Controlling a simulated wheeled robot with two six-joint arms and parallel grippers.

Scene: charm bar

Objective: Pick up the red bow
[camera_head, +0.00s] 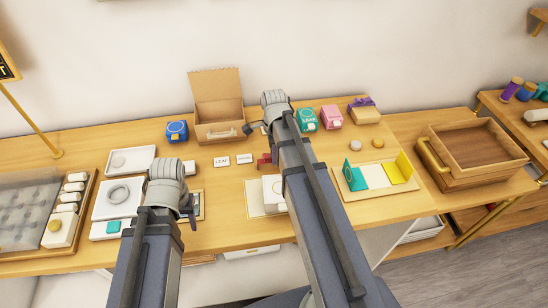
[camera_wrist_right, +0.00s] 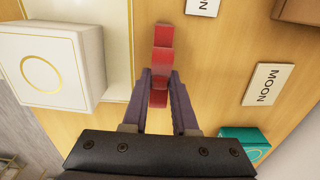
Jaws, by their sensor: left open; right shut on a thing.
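The red bow (camera_wrist_right: 162,50) is between the fingertips of my right gripper (camera_wrist_right: 160,82), which is shut on it. In the head view, part of the red bow (camera_head: 264,160) shows just left of my right arm, which hides the rest and most of the gripper. I cannot tell whether the bow touches the table. My left gripper (camera_head: 191,216) is open over the table's left part, partly hidden by its own arm.
A white box (camera_head: 272,190) stands close to the bow. LEAF and MOON (camera_wrist_right: 264,84) cards lie near it. A wooden tray (camera_head: 470,180) is at the right.

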